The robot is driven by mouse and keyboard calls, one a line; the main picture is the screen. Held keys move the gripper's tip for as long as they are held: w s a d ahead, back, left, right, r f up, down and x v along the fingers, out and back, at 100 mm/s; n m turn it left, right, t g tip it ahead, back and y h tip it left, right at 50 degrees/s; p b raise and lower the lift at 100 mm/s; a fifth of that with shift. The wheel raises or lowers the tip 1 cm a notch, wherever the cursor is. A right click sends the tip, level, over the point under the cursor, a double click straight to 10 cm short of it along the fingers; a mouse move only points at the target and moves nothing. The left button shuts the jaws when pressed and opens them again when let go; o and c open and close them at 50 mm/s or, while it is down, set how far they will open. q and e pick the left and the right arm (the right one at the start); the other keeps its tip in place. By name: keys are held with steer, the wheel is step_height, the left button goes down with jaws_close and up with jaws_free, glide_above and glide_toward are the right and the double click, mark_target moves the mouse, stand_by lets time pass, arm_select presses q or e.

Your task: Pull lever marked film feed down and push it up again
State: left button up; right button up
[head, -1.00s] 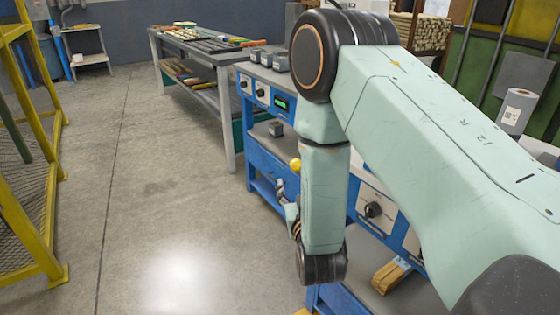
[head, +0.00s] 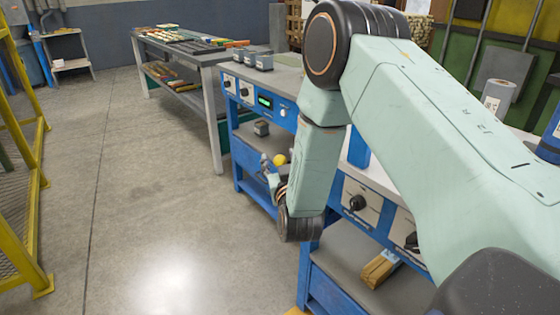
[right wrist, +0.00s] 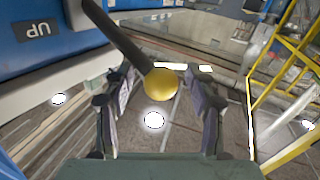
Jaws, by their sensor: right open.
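The lever is a dark rod ending in a yellow ball knob. In the right wrist view the knob (right wrist: 160,84) is between the two fingers, and the dark rod (right wrist: 118,38) runs from it to the upper left. My right gripper (right wrist: 164,76) is open around the knob, with visible gaps on both sides. In the head view the knob (head: 280,160) shows beside my right gripper (head: 268,166), left of my forearm. A blue panel (right wrist: 45,58) in the wrist view bears an upside-down label, UP (right wrist: 38,30). The lever's own name plate cannot be read. My left gripper is not in view.
A blue workbench (head: 258,172) with dials and a green display stands close by the gripper. Behind it is a grey table (head: 217,125) with coloured pieces. A yellow frame (head: 32,262) stands at the left. The concrete floor between is clear.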

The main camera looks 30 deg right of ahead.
steer(key=shift+s+d, duration=0.1)
steer(key=c, duration=0.5)
jaws_close()
